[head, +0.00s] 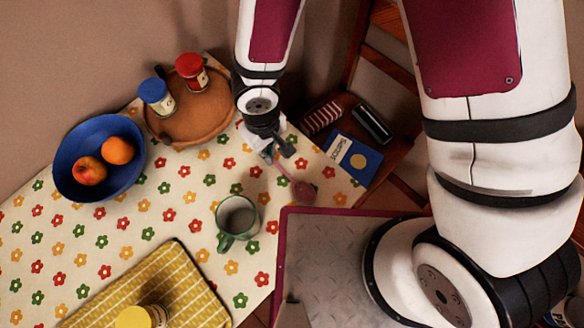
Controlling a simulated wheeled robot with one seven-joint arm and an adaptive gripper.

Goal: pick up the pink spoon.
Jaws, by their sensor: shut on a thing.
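The pink spoon (302,190) is near the right edge of the flowered tablecloth, with its round bowl toward the bottom of the picture. My gripper (272,156) is shut on the upper part of its handle. The handle slants up and left into the fingers, where its end is hidden. I cannot tell from this view whether the spoon touches the cloth or hangs just above it.
A green mug (238,220) stands just below left of the spoon. A blue book (352,158) lies to its upper right. A round wooden tray (205,125) holds two jars.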

